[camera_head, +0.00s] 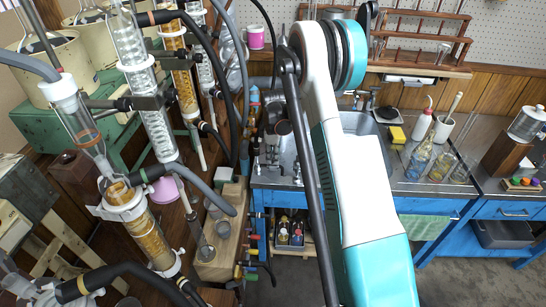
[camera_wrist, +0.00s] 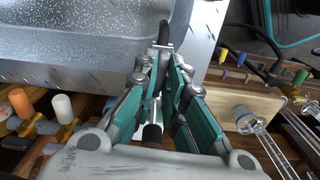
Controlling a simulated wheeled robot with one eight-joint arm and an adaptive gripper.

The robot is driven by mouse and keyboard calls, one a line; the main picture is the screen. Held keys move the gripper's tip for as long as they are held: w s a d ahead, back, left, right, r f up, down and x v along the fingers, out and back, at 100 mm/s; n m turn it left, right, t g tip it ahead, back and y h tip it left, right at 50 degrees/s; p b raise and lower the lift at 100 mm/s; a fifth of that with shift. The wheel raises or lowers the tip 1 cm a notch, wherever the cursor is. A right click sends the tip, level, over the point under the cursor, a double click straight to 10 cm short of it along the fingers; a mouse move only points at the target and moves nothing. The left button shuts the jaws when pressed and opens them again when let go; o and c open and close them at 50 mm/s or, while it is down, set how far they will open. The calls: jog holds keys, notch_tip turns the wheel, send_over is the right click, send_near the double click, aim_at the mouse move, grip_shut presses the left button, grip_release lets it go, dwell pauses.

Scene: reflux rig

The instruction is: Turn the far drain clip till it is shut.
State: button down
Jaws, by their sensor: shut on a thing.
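My gripper (camera_wrist: 162,62) has its two teal-padded fingers drawn together at the tips in the wrist view. A small dark part (camera_wrist: 163,36) shows between and just beyond the tips; it fits the far drain clip, but most of it is hidden by the fingers. I cannot tell how far the clip is turned. A black rod-like piece (camera_wrist: 152,134) shows lower down between the fingers. The glass columns of the reflux rig (camera_head: 149,110) stand at the left.
A speckled grey metal surface (camera_wrist: 75,40) lies beyond my fingers in the wrist view. A wooden block (camera_wrist: 240,105) with a glass tube is close on the right. Orange (camera_wrist: 20,102) and white (camera_wrist: 64,108) caps stand at left. Black hoses (camera_head: 226,75) arch beside the columns.

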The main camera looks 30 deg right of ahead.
jog(key=m, duration=0.8)
jog(key=shift+m+b, duration=0.3)
jog(key=shift+b, duration=0.1)
jog(key=m, duration=0.4)
jog(key=shift+m, duration=2.4)
jog(key=c, duration=1.7)
grip_release()
jog(key=shift+o, duration=0.2)
jog(key=shift+r, duration=0.1)
